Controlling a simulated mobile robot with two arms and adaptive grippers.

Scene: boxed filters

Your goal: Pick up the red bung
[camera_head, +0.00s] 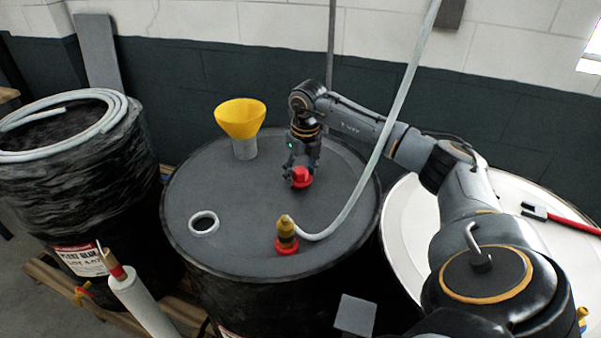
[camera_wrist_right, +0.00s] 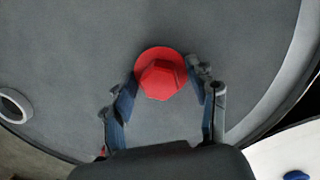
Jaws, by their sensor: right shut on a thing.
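The red bung (camera_head: 301,178) is on the grey top of the middle drum (camera_head: 200,180), right of the yellow funnel. In the right wrist view the bung (camera_wrist_right: 161,78) shows a round flange and a raised faceted head. My right gripper (camera_head: 298,172) reaches down over it from above. In the wrist view my right gripper (camera_wrist_right: 164,88) has its fingers on both sides of the bung, shut on it. I cannot tell whether the bung is resting on the drum top or slightly above it. My left gripper is not in view.
A yellow funnel (camera_head: 240,120) stands at the back of the drum top. An open white-rimmed hole (camera_head: 204,222) is at the left. A brass fitting (camera_head: 286,232) on a red base joins a pale hose (camera_head: 350,205) rising past my right arm. A white drum (camera_head: 400,215) stands right.

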